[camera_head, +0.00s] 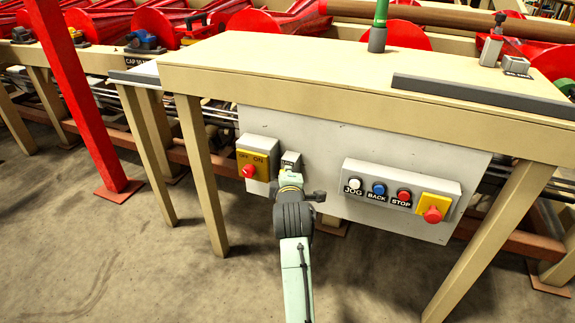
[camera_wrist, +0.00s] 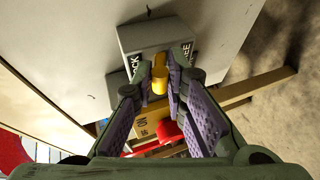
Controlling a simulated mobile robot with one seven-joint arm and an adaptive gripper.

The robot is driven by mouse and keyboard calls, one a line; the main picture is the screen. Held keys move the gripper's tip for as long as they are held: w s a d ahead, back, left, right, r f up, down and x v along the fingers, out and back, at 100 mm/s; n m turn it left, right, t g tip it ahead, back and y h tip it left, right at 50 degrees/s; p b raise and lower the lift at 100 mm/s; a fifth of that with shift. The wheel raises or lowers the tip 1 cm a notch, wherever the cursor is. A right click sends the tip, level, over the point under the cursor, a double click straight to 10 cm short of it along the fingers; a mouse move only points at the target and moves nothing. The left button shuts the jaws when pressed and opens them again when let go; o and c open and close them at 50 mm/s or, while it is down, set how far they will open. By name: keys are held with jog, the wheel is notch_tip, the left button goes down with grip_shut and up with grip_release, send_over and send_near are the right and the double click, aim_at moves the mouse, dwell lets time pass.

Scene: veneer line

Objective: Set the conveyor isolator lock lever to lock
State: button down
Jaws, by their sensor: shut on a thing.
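The lock lever (camera_wrist: 160,78) is a short yellow handle on a grey isolator box (camera_wrist: 155,40), between two dark labels. The right label reads FREE and the left one is partly hidden, ending in CK. Which label the lever points to is unclear. My gripper (camera_wrist: 160,88) is shut on the lever, one purple-padded finger on each side. In the head view, the box (camera_head: 291,157) is on the front panel and my gripper (camera_head: 288,182) reaches its lower part, hiding the lever.
A yellow OFF/ON switch plate (camera_head: 253,164) with a red knob (camera_head: 248,171) is close on the left. To the right is a button box (camera_head: 400,190) with JOG, BACK and STOP buttons and a red emergency knob (camera_head: 433,214). The bench top (camera_head: 300,65) overhangs the panel.

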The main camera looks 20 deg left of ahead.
dwell(0.3)
jog(key=c, duration=1.6)
grip_release()
jog(key=shift+f, duration=0.1)
